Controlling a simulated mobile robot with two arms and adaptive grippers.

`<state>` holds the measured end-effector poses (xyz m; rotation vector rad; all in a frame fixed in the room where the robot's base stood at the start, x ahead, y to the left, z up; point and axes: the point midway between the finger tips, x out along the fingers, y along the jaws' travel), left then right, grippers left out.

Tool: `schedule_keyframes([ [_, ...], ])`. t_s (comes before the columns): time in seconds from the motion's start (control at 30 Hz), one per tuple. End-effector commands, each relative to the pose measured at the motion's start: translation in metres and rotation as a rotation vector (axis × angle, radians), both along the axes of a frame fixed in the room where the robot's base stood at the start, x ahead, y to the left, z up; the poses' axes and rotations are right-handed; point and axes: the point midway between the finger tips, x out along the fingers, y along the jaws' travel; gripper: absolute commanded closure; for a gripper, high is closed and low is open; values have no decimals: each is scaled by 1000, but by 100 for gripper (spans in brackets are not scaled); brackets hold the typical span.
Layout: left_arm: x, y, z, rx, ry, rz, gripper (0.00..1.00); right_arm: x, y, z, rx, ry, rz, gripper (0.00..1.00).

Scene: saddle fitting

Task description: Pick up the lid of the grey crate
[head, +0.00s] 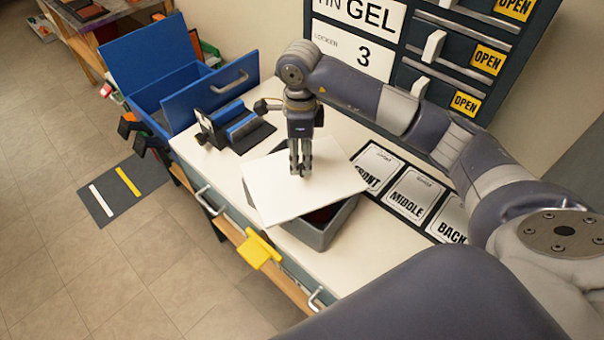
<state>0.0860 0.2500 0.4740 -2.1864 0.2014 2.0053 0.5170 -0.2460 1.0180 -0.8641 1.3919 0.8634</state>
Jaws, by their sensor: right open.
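The grey crate (325,238) stands on the white worktop, with part of its dark inside showing at its front right. A flat white lid (268,195) lies askew over the crate and covers most of its opening, with its left part reaching past the crate. My right gripper (300,172) points down over the lid's middle, fingers open and close together. I cannot tell whether its tips touch the lid. No handle on the lid can be made out; the fingers may hide one. My left gripper is not in view.
A blue open drawer box (165,85) is at the back left, beside a black holder (240,127). Cards marked FRONT, MIDDLE (412,194) and BACK lie right of the crate. A locker cabinet (400,40) stands behind. A yellow bracket (260,250) juts from the worktop's front.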

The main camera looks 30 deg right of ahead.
Motion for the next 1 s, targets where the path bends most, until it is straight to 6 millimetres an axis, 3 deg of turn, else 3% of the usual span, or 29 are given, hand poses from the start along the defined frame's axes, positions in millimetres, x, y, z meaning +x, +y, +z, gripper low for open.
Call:
schedule_keyframes([
  [0.13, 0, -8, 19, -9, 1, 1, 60, -4, -1, -16, 0, 7, 0, 53],
  [0.3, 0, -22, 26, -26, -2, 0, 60, -3, -2, -40, 0, 4, -1, 53],
  [0.6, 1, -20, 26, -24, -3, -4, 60, -3, -2, -48, 0, 0, 0, 53],
  [0.83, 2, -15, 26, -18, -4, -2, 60, -2, -2, -47, -1, 0, 0, 100],
  [1.0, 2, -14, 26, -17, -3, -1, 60, -2, -2, -47, 0, 0, 0, 100],
])
